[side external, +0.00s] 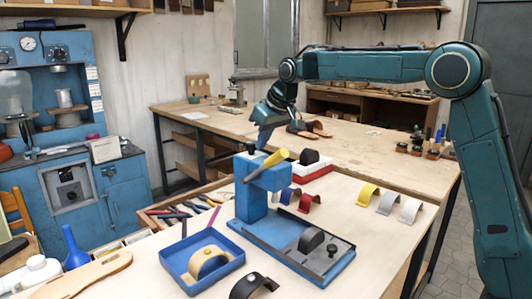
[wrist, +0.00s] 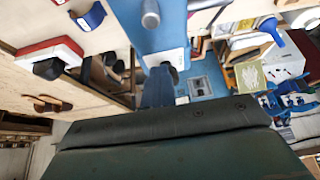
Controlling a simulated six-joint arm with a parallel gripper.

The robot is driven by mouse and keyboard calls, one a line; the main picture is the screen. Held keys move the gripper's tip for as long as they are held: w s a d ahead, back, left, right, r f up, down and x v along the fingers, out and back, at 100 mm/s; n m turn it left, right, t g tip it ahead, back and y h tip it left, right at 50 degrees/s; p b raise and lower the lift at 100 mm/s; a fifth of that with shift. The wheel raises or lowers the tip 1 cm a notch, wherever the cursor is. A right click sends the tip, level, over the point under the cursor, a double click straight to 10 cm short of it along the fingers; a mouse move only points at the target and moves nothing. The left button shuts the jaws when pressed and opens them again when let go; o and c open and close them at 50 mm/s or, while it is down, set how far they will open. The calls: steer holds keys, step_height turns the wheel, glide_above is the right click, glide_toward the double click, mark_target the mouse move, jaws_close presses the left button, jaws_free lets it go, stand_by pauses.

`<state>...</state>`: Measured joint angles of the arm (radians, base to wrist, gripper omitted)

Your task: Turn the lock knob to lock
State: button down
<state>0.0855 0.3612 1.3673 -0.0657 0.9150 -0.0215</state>
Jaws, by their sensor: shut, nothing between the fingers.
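I cannot tell for certain which part is the lock knob. My gripper (side external: 261,147) is shut and empty, pointing down just above the fixture's head; I cannot tell whether it touches. In the wrist view my gripper (wrist: 159,88) shows below a light-blue block (wrist: 163,57), apparently part of the fixture.
A blue tray (side external: 188,262) holding a tan arched strap is at front left. A red and white box (side external: 305,169) stands behind the fixture. Yellow (side external: 367,195) and pale straps lie at right. Loose tools (side external: 180,214) lie at left. Bare tabletop lies right of the base plate.

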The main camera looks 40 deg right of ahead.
steer(key=shift+a, duration=0.35)
steer(key=shift+s, duration=0.15)
steer(key=shift+s, duration=0.25)
steer(key=shift+r, duration=0.1)
step_height(320, 180, up, 6)
steer(key=shift+f, duration=0.1)
stand_by(0.8)
steer(key=shift+s, duration=0.15)
